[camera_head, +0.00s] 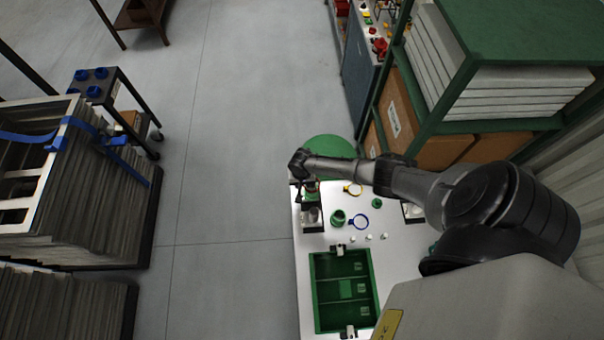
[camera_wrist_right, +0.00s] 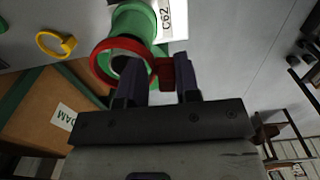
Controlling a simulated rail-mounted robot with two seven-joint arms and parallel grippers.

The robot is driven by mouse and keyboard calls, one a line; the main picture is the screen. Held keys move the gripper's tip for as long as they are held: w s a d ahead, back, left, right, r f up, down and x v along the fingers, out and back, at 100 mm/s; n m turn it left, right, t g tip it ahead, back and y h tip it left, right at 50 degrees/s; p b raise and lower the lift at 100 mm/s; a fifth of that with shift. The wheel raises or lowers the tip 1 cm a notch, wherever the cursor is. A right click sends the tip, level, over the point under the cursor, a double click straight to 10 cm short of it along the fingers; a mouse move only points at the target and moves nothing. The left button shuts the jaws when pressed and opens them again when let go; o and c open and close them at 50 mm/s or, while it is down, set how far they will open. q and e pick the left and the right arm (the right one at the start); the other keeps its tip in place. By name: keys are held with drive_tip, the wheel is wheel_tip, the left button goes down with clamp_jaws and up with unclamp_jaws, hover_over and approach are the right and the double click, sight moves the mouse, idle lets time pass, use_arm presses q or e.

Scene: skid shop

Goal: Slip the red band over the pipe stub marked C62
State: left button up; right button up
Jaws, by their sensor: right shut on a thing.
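The red band (camera_wrist_right: 120,43) is a ring with a red tab, seen in the right wrist view. My right gripper (camera_wrist_right: 167,74) is shut on the tab, with the ring out to the left of the fingers. In the head view my right gripper (camera_head: 303,191) is at the table's far left corner, largely hiding stub and band. My left gripper is not in view.
A yellow band (camera_wrist_right: 57,44) lies near the stub. A green divided tray (camera_head: 315,292) takes up the near part. Green shelving (camera_head: 500,125) stands at right.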

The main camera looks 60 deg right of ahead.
drive_tip(key=shift+f, duration=0.15)
drive_tip(key=o, duration=0.9)
drive_tip(key=shift+o, duration=0.3)
drive_tip(key=shift+o, duration=0.2)
